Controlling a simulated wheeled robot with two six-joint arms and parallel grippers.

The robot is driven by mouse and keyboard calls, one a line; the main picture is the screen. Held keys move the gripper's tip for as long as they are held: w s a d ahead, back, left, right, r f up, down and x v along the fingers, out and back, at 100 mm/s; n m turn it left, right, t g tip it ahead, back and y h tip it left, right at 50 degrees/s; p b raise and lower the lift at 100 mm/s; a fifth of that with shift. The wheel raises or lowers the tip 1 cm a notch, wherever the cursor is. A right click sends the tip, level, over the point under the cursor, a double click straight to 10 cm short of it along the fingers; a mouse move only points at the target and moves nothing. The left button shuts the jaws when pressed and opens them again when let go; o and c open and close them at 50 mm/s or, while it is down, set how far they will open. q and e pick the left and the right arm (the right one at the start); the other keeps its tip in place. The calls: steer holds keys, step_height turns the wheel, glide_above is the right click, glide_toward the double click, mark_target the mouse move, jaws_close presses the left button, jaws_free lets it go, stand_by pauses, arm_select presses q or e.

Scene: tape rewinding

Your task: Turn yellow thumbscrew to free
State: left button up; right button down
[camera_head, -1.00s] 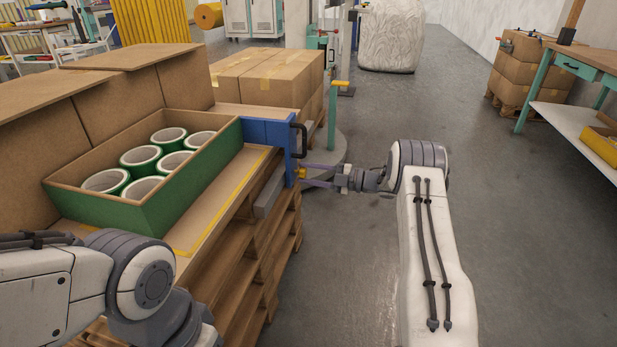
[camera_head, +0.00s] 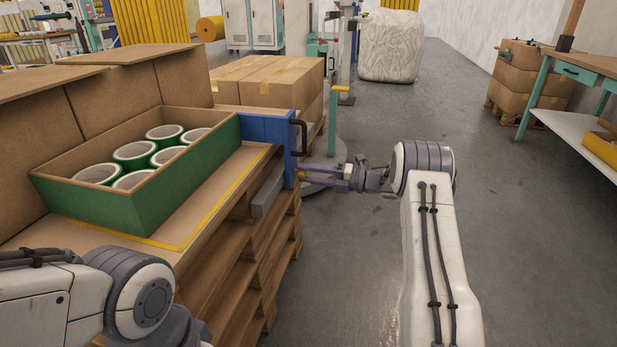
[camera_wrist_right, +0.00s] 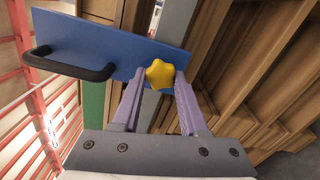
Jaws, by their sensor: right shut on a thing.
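The yellow star-shaped thumbscrew (camera_wrist_right: 160,74) sits at the edge of the blue plate (camera_wrist_right: 105,45) in the right wrist view. In the head view the thumbscrew (camera_head: 299,175) is a small yellow spot at the lower right of the blue plate (camera_head: 268,132). My right gripper (camera_wrist_right: 157,80) is shut on the thumbscrew, with one purple finger on each side of it. In the head view my right gripper (camera_head: 305,173) reaches it from the right. My left arm shows at the lower left, but its gripper is out of view.
A black handle (camera_head: 299,137) sticks out from the blue plate above my right gripper. A green-sided box (camera_head: 120,210) with several white-and-green rolls stands on the pallet top at left.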

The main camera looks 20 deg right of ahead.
stand_by(0.4)
steer(key=shift+c, duration=2.2)
jaws_free()
steer(key=p+v, duration=0.3)
steer(key=v, duration=0.7)
steer(key=shift+s+d, duration=0.2)
steer(key=shift+d, duration=0.05)
